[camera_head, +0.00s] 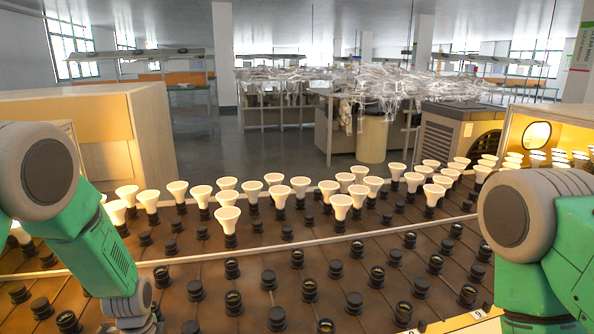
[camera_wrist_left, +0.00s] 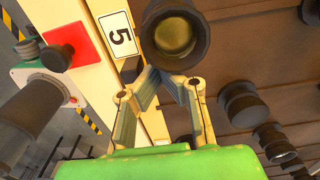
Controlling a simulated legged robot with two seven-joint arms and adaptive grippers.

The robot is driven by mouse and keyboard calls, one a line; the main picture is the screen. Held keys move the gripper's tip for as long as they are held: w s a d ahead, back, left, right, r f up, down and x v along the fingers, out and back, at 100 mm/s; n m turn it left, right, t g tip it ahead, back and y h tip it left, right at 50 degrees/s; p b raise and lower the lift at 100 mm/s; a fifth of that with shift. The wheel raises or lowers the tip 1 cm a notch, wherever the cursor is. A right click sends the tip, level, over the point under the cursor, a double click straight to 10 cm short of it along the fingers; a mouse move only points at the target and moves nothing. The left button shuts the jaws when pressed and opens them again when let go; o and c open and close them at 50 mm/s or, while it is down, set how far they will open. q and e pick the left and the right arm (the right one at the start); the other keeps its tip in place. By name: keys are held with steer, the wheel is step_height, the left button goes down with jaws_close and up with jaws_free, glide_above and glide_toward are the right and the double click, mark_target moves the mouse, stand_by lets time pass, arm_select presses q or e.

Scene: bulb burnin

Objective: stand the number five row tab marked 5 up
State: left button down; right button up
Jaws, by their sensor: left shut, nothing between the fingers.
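The row tab marked 5 (camera_wrist_left: 118,35) is a white plate with a black numeral, in the left wrist view. It appears to lie flat on a cream rail (camera_wrist_left: 97,85), with a small black piece (camera_wrist_left: 131,69) at its lower end. My left gripper (camera_wrist_left: 163,76) is shut and empty. Its fingertips meet just right of and below the tab, by a dark round socket (camera_wrist_left: 176,38) that partly overlaps them. I cannot tell whether the fingers touch anything. In the head view my left arm reaches down at the left, its fingertips out of frame; my right gripper is out of frame.
Several empty sockets (camera_head: 309,289) fill the near rows; lit white bulbs (camera_head: 228,219) stand in the rows behind. Small white tabs (camera_head: 478,315) show on the near rail at bottom right.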

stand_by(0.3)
arm_select(q)
steer(key=shift+r+p, duration=0.5)
steer(key=shift+p, duration=0.05)
steer(key=shift+s+d, duration=0.1)
steer(key=shift+s, duration=0.4)
stand_by(0.5)
steer(key=shift+s+r+p, duration=0.15)
steer(key=shift+r+p, duration=0.15)
steer(key=shift+p, duration=0.45)
stand_by(0.4)
steer(key=shift+s+d+r+p, duration=0.15)
steer(key=shift+s+r+p, duration=0.25)
steer(key=shift+p, duration=0.2)
stand_by(0.6)
steer(key=shift+s+d+r+p, duration=0.15)
steer(key=shift+s+p, duration=0.4)
steer(key=shift+s+d+r+p, duration=0.1)
steer(key=shift+s+r+p, duration=0.05)
steer(key=shift+s+p, duration=0.35)
stand_by(2.0)
steer(key=shift+w+r, duration=0.1)
steer(key=shift+r, duration=0.05)
steer(key=shift+w+a+r+p, duration=0.1)
steer(key=shift+w+r+p, duration=0.2)
steer(key=shift+r, duration=0.15)
steer(key=shift+w+a+r+p, duration=0.1)
steer(key=shift+w+r+p, duration=0.15)
steer(key=shift+r, duration=0.2)
